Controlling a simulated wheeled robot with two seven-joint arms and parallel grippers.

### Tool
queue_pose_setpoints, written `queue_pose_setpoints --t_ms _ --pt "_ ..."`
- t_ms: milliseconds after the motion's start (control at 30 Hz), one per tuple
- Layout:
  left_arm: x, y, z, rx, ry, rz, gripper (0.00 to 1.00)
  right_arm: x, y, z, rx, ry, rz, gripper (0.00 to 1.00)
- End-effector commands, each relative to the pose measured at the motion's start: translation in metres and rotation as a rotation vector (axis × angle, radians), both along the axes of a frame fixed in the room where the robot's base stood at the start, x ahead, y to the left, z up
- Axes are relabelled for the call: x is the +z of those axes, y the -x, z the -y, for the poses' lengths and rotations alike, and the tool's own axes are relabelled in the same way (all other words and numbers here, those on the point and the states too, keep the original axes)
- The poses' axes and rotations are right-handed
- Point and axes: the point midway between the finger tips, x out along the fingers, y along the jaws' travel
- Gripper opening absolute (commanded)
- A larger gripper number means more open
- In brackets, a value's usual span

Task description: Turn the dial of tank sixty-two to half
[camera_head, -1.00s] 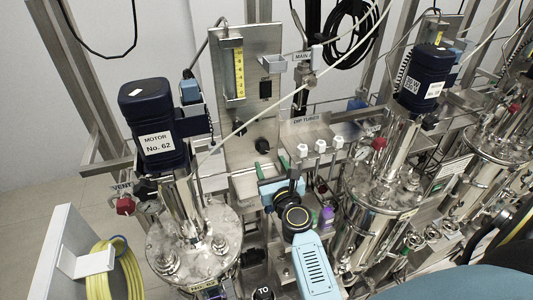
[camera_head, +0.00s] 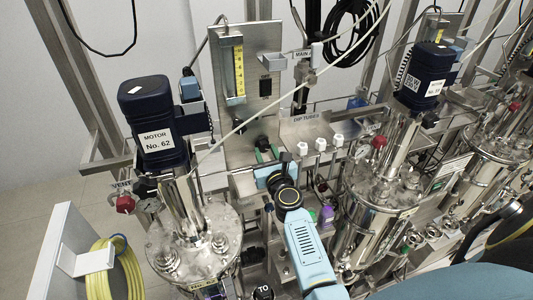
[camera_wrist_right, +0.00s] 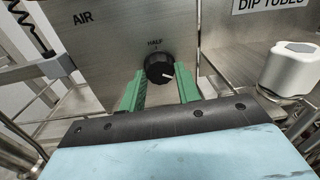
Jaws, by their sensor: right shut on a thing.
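The blue motor labelled No. 62 (camera_head: 158,138) stands on the steel tank (camera_head: 205,245) at left in the head view. Beside it is an upright steel panel (camera_head: 243,60). The black dial (camera_wrist_right: 159,68) is on this panel, under the word HALF in the wrist view. Its white mark points right and slightly down, away from HALF. My right gripper (camera_wrist_right: 160,82) has its green fingers on both sides of the dial, shut on it. In the head view the right gripper (camera_head: 267,155) is at the panel's lower part. My left gripper is not in view.
White-capped dip tubes (camera_head: 320,145) stand just right of the gripper; one cap (camera_wrist_right: 290,68) is close in the wrist view. A thin pale hose crosses in front of the panel. Another tank with a blue motor (camera_head: 425,75) stands at right.

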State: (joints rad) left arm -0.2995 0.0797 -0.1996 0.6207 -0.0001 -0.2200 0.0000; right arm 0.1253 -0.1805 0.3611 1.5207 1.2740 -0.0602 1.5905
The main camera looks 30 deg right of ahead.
Motion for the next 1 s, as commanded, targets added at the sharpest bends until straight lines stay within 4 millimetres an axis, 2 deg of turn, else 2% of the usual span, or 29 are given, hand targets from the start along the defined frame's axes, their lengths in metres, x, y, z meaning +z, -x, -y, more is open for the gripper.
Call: queue_pose_setpoints --t_ms 267,467,1000 --pt "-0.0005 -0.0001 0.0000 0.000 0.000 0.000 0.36 -0.0003 0.0003 0.0000 -0.001 0.017 -0.004 0.10" --pt "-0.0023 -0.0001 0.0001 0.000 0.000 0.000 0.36 -0.0009 0.0005 0.0002 -0.001 0.092 -0.023 0.10" --pt "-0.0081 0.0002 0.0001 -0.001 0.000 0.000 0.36 -0.0014 0.0004 0.0002 0.000 0.552 -0.132 0.10"
